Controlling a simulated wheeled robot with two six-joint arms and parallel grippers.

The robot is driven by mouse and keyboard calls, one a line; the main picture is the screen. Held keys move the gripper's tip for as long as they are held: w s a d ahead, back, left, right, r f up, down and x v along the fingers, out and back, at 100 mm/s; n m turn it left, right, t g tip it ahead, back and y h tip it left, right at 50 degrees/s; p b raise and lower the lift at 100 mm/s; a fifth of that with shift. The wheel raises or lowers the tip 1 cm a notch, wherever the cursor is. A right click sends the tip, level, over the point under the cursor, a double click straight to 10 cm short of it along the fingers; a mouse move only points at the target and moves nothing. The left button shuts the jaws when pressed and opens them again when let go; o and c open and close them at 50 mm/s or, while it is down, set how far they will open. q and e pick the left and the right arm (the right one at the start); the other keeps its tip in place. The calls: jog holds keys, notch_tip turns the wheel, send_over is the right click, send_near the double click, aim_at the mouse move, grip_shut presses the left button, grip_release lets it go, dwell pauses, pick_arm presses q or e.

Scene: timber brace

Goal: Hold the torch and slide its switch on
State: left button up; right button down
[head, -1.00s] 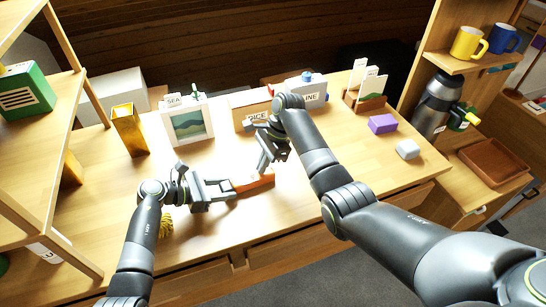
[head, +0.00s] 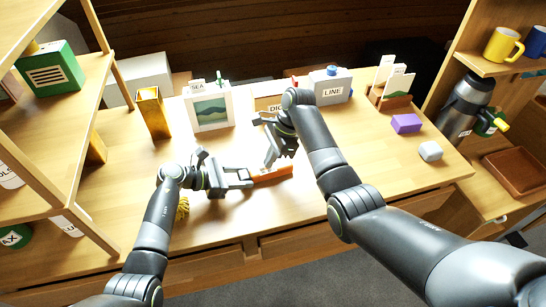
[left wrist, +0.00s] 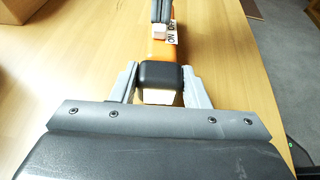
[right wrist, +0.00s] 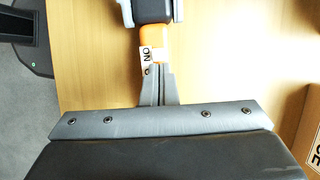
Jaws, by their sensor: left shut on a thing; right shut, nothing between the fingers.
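The torch has an orange body (head: 272,174) and lies low over the front of the table in the head view. In the left wrist view its dark end (left wrist: 160,75) sits between the fingers of my left gripper (left wrist: 160,88), which is shut on it. A label with ON and OFF is on its side (left wrist: 172,33), beside a small pale switch (left wrist: 160,31). My right gripper (right wrist: 159,70) is shut and empty, its fingertips at the torch near the switch and the ON label (right wrist: 147,54). Its fingertips partly hide the switch; contact is unclear.
A framed picture (head: 211,110), a gold vase (head: 153,113) and a grey box labelled LINE (head: 333,88) stand behind the grippers. Shelves stand at both sides. A yellow coil (head: 183,207) lies by my left arm.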

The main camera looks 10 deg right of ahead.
aim_at(279, 164)
jog(key=shift+w+d, duration=0.15)
jog(key=shift+d, duration=0.2)
jog(key=d, duration=0.1)
jog(key=w+d, duration=0.1)
jog(key=d, duration=0.1)
jog(key=shift+d, duration=0.15)
jog(key=s+v, duration=0.1)
jog(key=v, duration=0.8)
jog(key=shift+w+r, duration=0.4)
jog(key=shift+w, duration=0.05)
jog(key=shift+d, duration=0.15)
pick_arm(q)
jog(key=o, duration=1.2)
jog(key=shift+c, duration=0.2)
